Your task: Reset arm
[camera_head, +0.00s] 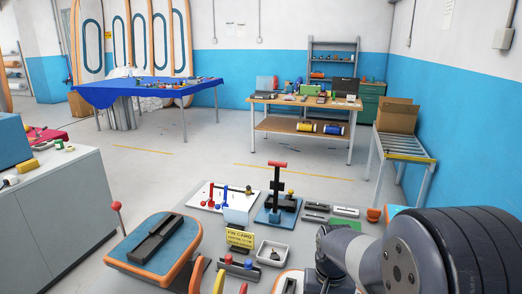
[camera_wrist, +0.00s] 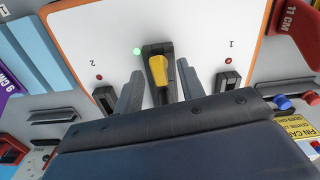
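My gripper (camera_wrist: 160,69) is open in the wrist view, with one grey finger on each side of a yellow lever (camera_wrist: 159,72). Gaps show between the fingers and the lever. The lever sits on a black base on a white panel (camera_wrist: 108,38) with an orange edge. A green light (camera_wrist: 137,50) glows beside the base. Slots marked 2 and 1 to the left and right each have a red light. In the head view my arm reaches in from the lower right, and the gripper's fingertips cannot be made out.
In the wrist view, a red 11 CM piece (camera_wrist: 293,28) and a purple 9 CM piece (camera_wrist: 12,80) flank the panel. In the head view, a yellow fin sign (camera_head: 240,238), a small white tray (camera_head: 273,253) and a blue stand with a red-topped post (camera_head: 277,210) crowd the bench.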

